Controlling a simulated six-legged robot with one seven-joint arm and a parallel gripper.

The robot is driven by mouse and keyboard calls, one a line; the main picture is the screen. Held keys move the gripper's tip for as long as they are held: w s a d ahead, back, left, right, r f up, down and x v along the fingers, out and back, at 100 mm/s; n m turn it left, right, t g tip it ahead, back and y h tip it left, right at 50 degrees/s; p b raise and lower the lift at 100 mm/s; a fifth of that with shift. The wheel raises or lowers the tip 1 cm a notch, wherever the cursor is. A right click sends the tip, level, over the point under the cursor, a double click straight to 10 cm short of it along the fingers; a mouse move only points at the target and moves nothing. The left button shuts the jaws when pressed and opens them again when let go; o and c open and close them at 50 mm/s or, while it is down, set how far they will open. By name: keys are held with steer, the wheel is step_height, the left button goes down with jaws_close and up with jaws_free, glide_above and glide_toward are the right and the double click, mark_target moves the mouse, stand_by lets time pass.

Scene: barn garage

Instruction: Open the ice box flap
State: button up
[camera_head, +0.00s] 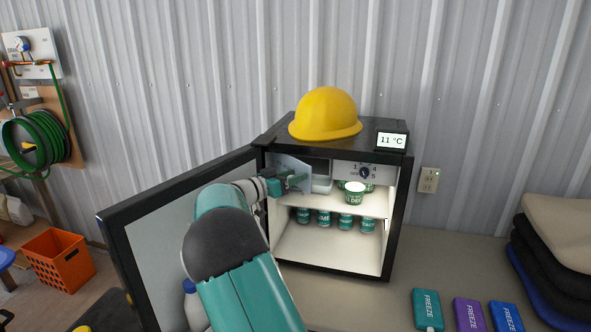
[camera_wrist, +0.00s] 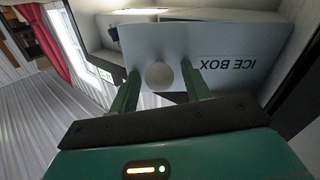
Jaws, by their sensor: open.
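The ice box flap (camera_head: 291,173) is a pale panel at the upper left inside the small black fridge (camera_head: 398,215). It stands swung out at an angle, with the ice box interior (camera_head: 320,172) showing to its right. In the wrist view the flap (camera_wrist: 222,58) carries upside-down "ICE BOX" lettering and a round pale knob (camera_wrist: 159,76). My gripper (camera_wrist: 161,72) is open, its two green fingers on either side of the knob; I cannot tell whether they touch it. In the head view my gripper (camera_head: 298,181) is at the flap, partly hidden.
The fridge door (camera_head: 150,225) stands open at left, beside my arm. A yellow hard hat (camera_head: 326,114) and a display (camera_head: 391,140) are on top. Freeze packs (camera_head: 468,314) lie at right.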

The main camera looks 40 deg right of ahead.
steer(key=s+a+r, duration=0.6)
steer(key=s+r, duration=0.6)
steer(key=shift+s+a, duration=0.15)
steer(key=shift+a, duration=0.25)
steer(key=shift+c, duration=0.2)
